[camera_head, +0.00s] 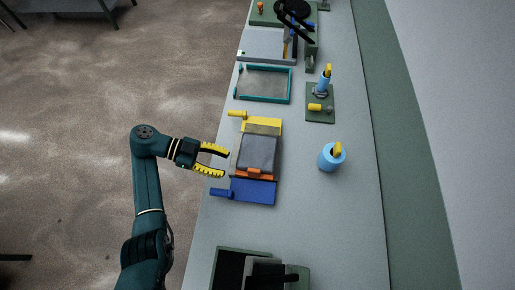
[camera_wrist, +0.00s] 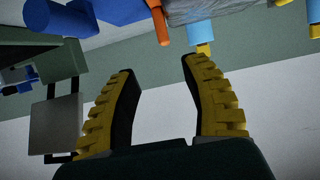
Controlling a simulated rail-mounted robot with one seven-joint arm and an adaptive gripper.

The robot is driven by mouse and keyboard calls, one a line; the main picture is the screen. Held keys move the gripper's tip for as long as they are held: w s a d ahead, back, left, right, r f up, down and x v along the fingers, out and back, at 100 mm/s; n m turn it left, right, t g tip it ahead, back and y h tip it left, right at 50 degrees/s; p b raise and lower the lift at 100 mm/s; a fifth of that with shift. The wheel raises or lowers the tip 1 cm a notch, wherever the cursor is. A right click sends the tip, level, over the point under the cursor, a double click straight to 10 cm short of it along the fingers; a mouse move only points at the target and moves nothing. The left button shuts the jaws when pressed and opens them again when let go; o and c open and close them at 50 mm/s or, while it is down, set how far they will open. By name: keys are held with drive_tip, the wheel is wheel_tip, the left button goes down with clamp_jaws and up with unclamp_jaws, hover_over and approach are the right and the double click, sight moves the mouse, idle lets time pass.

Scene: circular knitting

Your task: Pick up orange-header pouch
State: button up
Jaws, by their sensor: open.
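A dark grey pouch (camera_head: 257,152) lies near the table's left edge in the head view, with an orange header (camera_head: 254,173) along its near side. It lies between a yellow-handled piece and a blue-handled piece. My gripper (camera_head: 225,162) is open and empty just left of the pouch, with its yellow ridged fingers pointing toward it. In the wrist view, my gripper (camera_wrist: 157,68) spreads its two fingers with nothing between them. An orange part (camera_wrist: 158,24), which looks like the header, shows beyond them at the top. Most of the pouch is cut off there.
The yellow piece (camera_head: 262,125) lies behind the pouch and the blue piece (camera_head: 250,191) in front. A blue cup (camera_head: 330,157) stands to the right. A teal frame (camera_head: 264,84) and a green stand (camera_head: 320,103) lie farther back. A dark box (camera_head: 245,265) is at the near end.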

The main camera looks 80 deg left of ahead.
sight(253, 169)
drive_tip(key=w+f+b, duration=0.1)
drive_tip(key=w+d+f+b, duration=0.1)
drive_tip(key=b, duration=0.2)
drive_tip(key=w+b, duration=0.1)
drive_tip(key=b, duration=0.1)
drive_tip(key=shift+w+f, duration=0.1)
drive_tip(key=shift+f, duration=0.2)
drive_tip(key=shift+w+d+b, duration=0.2)
drive_tip(key=shift+w+b, duration=0.05)
drive_tip(key=shift+b, duration=0.55)
drive_tip(key=shift+w+d+r+b, duration=0.2)
drive_tip(key=shift+w+b, duration=0.1)
drive_tip(key=shift+b, duration=0.2)
drive_tip(key=b, duration=0.2)
drive_tip(key=w+f+b, duration=0.1)
drive_tip(key=b, duration=0.1)
drive_tip(key=shift+w+d+f, duration=0.1)
drive_tip(key=shift+w+f, duration=0.05)
drive_tip(key=shift+w, duration=0.1)
drive_tip(key=w, duration=0.2)
drive_tip(key=shift+w+d+p, duration=0.35)
drive_tip(key=shift+w+d, duration=0.05)
drive_tip(key=shift+w+d+f, duration=0.1)
drive_tip(key=shift+w, duration=0.2)
drive_tip(key=shift+c, duration=0.3)
